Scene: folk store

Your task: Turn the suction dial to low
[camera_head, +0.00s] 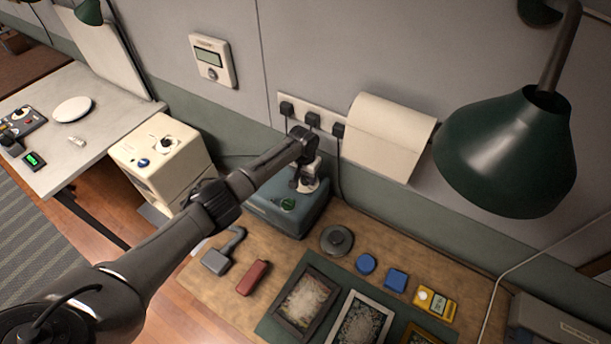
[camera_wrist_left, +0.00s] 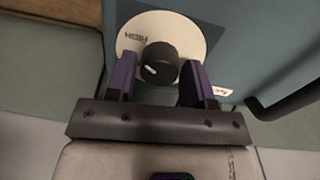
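The suction dial is a black knob (camera_wrist_left: 160,62) with a white pointer line, on a round white plate (camera_wrist_left: 192,35) that reads "HIGH" in the left wrist view. The pointer line aims to the lower left in that view. The plate is on a blue-grey box (camera_head: 272,215), which stands on the wooden bench against the wall. My left gripper (camera_wrist_left: 160,82) is open, with its purple fingers on either side of the knob; I cannot tell if they touch it. In the head view the left gripper (camera_head: 305,183) is over the box and hides most of the dial.
Plugs and cords (camera_head: 312,119) hang on the wall behind. A green lamp (camera_head: 506,150) hangs at the right. The bench holds a grey round piece (camera_head: 337,240), a red block (camera_head: 253,278) and picture frames (camera_head: 306,299).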

